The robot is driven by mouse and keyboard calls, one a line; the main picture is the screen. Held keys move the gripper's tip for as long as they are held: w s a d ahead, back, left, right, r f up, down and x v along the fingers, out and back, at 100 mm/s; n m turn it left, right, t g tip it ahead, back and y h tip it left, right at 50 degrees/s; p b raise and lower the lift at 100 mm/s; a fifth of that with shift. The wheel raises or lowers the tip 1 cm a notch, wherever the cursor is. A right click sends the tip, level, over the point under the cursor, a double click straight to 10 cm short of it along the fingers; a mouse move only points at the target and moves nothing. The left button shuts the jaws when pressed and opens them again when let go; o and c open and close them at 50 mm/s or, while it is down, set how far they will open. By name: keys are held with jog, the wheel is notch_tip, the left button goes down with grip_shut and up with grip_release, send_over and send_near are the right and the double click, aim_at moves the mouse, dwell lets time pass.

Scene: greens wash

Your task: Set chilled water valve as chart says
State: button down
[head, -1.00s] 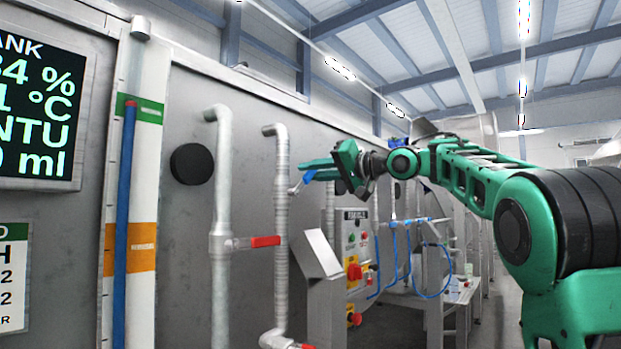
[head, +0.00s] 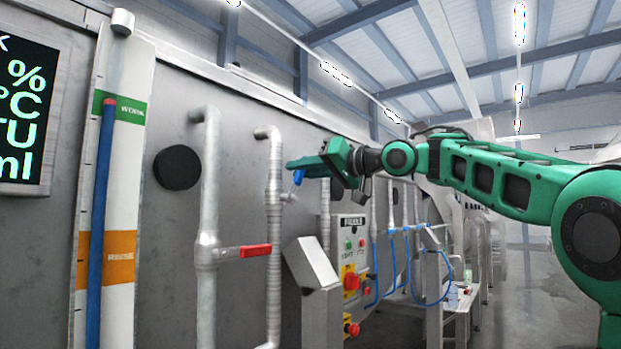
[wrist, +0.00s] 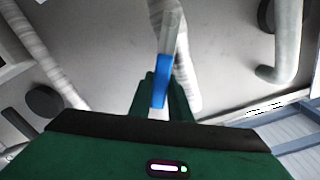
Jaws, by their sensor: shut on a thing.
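The blue-handled valve sits on a wall pipe (head: 273,210), the second upright pipe from the left. Its blue handle (head: 298,177) shows just below my gripper's fingers, with a short metal stem beside the pipe. My gripper (head: 300,167) is shut on this handle. In the wrist view the blue handle (wrist: 161,78) lies between my two fingers (wrist: 164,92), with its metal lever running up toward the pipe. The valve's exact angle is hard to tell. No chart shows now.
A red-handled valve (head: 256,251) is on the nearer pipe at left. A display (head: 22,110) is cut off at the left edge. A level gauge with a blue column (head: 100,190) stands beside it. A control box (head: 352,255) with red knobs is below my gripper.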

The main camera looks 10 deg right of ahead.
jog(key=shift+f, duration=0.3)
jog(key=c, duration=1.7)
grip_release()
jog(key=shift+d, duration=0.15)
jog(key=shift+o, duration=0.3)
jog(key=shift+r, duration=0.1)
jog(key=shift+r, duration=0.1)
jog(key=shift+s, duration=0.1)
jog(key=v, duration=1)
jog(key=shift+d, duration=0.2)
jog(key=shift+s, duration=0.1)
